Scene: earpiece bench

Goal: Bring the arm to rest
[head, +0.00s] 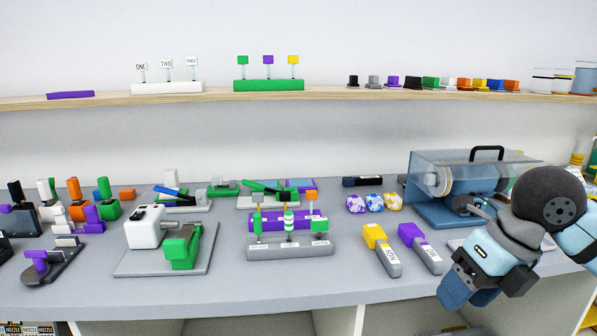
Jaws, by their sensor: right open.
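My right arm comes in from the right edge, and its gripper (487,290) hangs over the front right part of the grey bench (330,285). The gripper is open, and I see nothing between its fingers. It is to the right of the purple-topped handheld piece (418,246) and apart from it. The wrist hides part of the bench and the lower right of the clear-covered machine (432,178). My left gripper is not in view.
A yellow-topped piece (380,248) lies beside the purple one. A grey stand (290,248) with coloured posts and a white-and-green device (145,228) stand further left. A wooden shelf (330,98) runs along the back. The bench's front middle strip is clear.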

